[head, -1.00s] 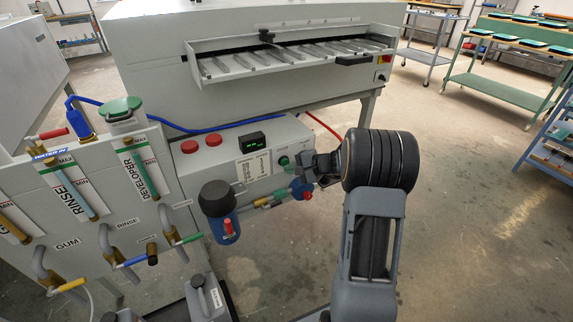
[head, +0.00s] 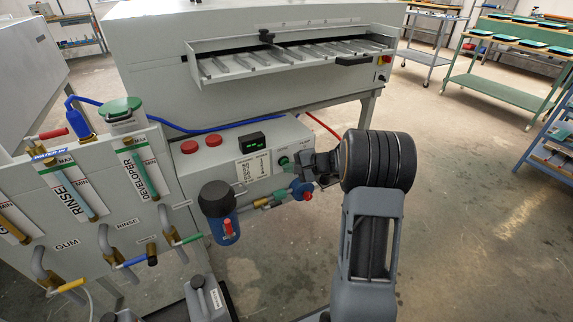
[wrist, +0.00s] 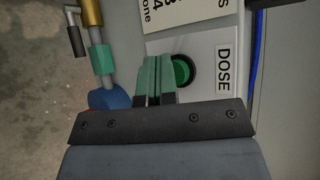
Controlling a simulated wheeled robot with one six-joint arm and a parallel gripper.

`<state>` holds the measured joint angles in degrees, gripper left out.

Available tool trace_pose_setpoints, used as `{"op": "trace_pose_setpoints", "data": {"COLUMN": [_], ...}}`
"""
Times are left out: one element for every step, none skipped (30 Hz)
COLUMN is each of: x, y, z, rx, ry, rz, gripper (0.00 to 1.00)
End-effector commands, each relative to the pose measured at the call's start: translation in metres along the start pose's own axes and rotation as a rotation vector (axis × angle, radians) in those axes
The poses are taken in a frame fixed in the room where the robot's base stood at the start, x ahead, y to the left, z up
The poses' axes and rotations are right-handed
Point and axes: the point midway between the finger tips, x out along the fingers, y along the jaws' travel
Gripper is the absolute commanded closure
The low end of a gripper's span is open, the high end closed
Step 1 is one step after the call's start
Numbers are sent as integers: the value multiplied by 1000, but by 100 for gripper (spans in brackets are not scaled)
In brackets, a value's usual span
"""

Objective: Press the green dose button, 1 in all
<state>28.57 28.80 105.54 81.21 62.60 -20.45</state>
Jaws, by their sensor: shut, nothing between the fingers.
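The green dose button (wrist: 182,71) is a round green cap in a dark ring on the light grey panel, beside the DOSE label (wrist: 223,68) in the wrist view. In the head view the button (head: 284,160) shows small on the front of the grey control box. My gripper (wrist: 153,60) is shut and empty, its green fingers pressed together. In the wrist view its tips overlap the left side of the button's ring. In the head view my gripper (head: 291,167) is right at the button. I cannot tell whether the tips touch it.
A blue filter (head: 223,217) and a pipe with a blue and red valve (head: 301,190) sit just below the panel. A printed instruction card (head: 253,166) is left of the button.

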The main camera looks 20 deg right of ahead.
Motion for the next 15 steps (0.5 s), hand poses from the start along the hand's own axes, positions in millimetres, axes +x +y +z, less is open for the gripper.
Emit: {"op": "trace_pose_setpoints", "data": {"x": [1, 1, 1, 2, 2, 2, 2, 3, 3, 3, 3, 4, 4, 4, 4], "y": [0, 0, -1, -1, -1, -2, -2, -2, -2, -3, -3, -3, -3, -3, -3], "z": [0, -1, -1, -1, -1, -2, -2, -2, -2, -2, -2, -3, -3, -3, -3], "rx": [0, 0, 0, -1, -1, -1, -1, -1, -1, -1, -1, -1, 0, 0, 0], "ry": [0, 0, 0, 0, 0, 0, 0, 0, 0, 0, 0, 0, 0, 0, 0], "rz": [0, 0, 0, 0, 0, 0, 0, 0, 0, 0, 0, 0, 0, 0, -1], "gripper": [100, 100, 100, 100, 100, 100, 100, 100, 100, 100, 100, 100, 100, 100, 100]}}
